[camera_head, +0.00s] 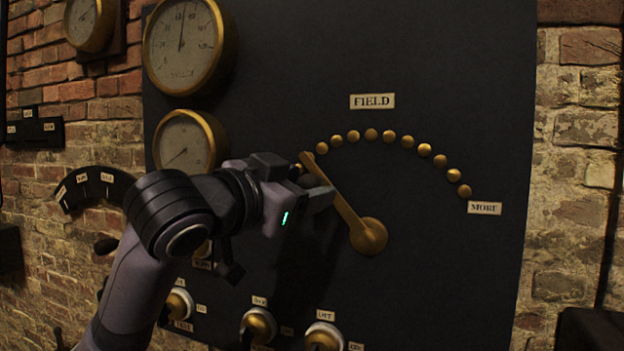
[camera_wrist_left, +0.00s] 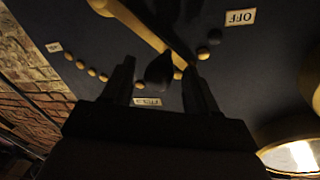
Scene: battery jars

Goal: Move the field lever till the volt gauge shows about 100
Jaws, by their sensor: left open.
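The field lever (camera_head: 345,210) is a brass arm on a round hub, on the dark panel below the FIELD label (camera_head: 373,101). It tilts up and left, its tip near the left end of an arc of brass studs (camera_head: 371,134). My left gripper (camera_head: 318,190) is open at the lever's upper part. In the left wrist view, a dark knob (camera_wrist_left: 160,70) shows between the open fingers, by the lever (camera_wrist_left: 140,25); I cannot tell whether they touch it. A large gauge (camera_head: 182,45) has its needle nearly straight up. A gauge below (camera_head: 186,145) points lower left.
The MORE label (camera_head: 485,208) is at the arc's right end; the OFF label (camera_wrist_left: 240,17) shows in the wrist view. Brass switches (camera_head: 258,327) line the panel's bottom. Another gauge (camera_head: 88,22) hangs on the brick wall at left. The panel right of the lever is clear.

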